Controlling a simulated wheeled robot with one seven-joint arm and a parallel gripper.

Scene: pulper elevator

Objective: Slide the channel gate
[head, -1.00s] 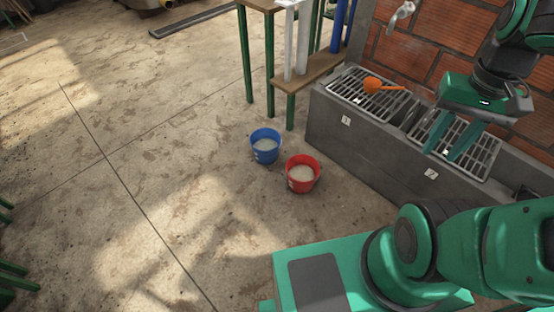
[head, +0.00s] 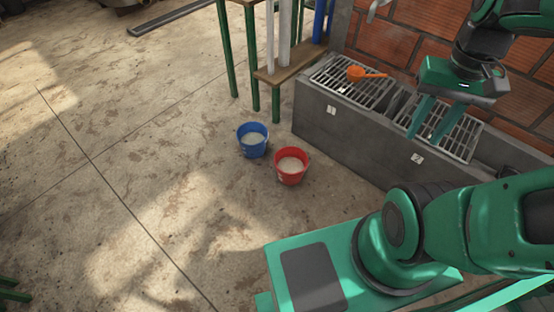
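The concrete channel (head: 370,135) runs along the brick wall at the right, with slotted metal grates at labels 1 and 2. A dark gap (head: 396,102) separates the two grates. I cannot clearly make out a gate; one may be in or near this gap. My gripper (head: 434,119) hangs fingers-down over the left part of the grate at label 2 (head: 462,138). Its two green fingers are apart, with nothing visible between them. I cannot tell whether the fingertips touch the grate.
An orange scoop (head: 357,74) lies on the grate at label 1 (head: 345,88). A blue bucket (head: 252,140) and a red bucket (head: 291,166) stand on the floor before the channel. A green-legged stand (head: 276,100) is at the channel's left end. Open floor lies left.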

